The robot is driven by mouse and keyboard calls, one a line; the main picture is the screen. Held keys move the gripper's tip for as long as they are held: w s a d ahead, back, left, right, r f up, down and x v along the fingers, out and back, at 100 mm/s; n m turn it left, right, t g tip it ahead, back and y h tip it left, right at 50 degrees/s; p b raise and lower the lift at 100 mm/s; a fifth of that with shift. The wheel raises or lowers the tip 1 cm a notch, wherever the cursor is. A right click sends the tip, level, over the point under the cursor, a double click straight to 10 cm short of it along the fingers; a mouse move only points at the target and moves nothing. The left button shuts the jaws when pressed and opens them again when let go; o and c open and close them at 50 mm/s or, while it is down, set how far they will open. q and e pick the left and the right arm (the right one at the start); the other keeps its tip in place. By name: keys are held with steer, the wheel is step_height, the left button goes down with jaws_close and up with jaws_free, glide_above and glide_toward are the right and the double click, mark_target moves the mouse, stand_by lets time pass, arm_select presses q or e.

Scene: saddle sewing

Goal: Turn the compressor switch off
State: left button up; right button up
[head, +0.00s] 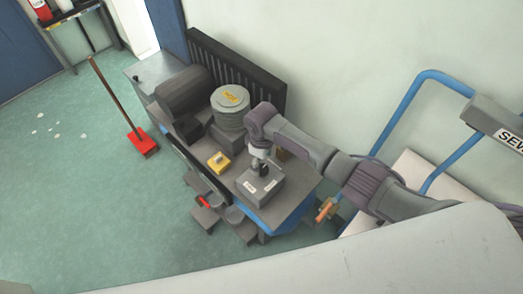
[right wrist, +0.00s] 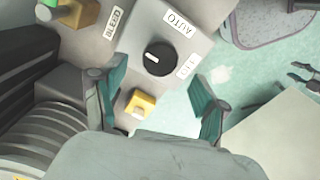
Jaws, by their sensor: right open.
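The compressor switch is a round black knob (right wrist: 158,58) with a small pale mark on its face. It sits on a grey box (head: 260,188) on the compressor bench; the box also shows in the right wrist view (right wrist: 190,42). My right gripper (head: 261,167) is over the box, pointing down. In the right wrist view its open fingers (right wrist: 158,77) lie on either side of the knob's line, with nothing between them. Contact with the knob cannot be told. My left gripper is not in view.
A small yellow box (head: 219,162) sits beside the switch box. A ribbed grey cylinder (head: 230,108) with a yellow label and a dark motor housing (head: 183,92) stand behind. A blue-framed cart (head: 413,90) is at the right.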

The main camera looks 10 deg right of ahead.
mark_target(261, 169)
step_height(261, 169, up, 8)
steer(key=shift+f, duration=0.2)
steer(key=shift+a+f, duration=0.1)
stand_by(0.5)
